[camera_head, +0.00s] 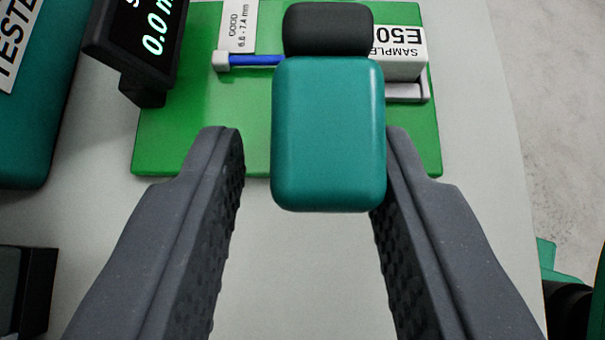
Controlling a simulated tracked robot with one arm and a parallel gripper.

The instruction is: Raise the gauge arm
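The gauge arm shows as a teal rounded block (329,135) with a black end piece (328,29) behind it. It sits above the green base plate (160,145). My gripper (308,155) is open, with one dark grey finger on each side of the teal block. The right finger's tip is at the block's right edge in the picture; I cannot tell whether it touches. A clear gap shows between the left finger and the block.
A display (140,40) reading about 0.0 stands at the upper left. A teal tester box (30,110) is at the left edge. A white sample label block (402,50) and a tolerance card (238,25) are on the plate. The pale table in front is clear.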

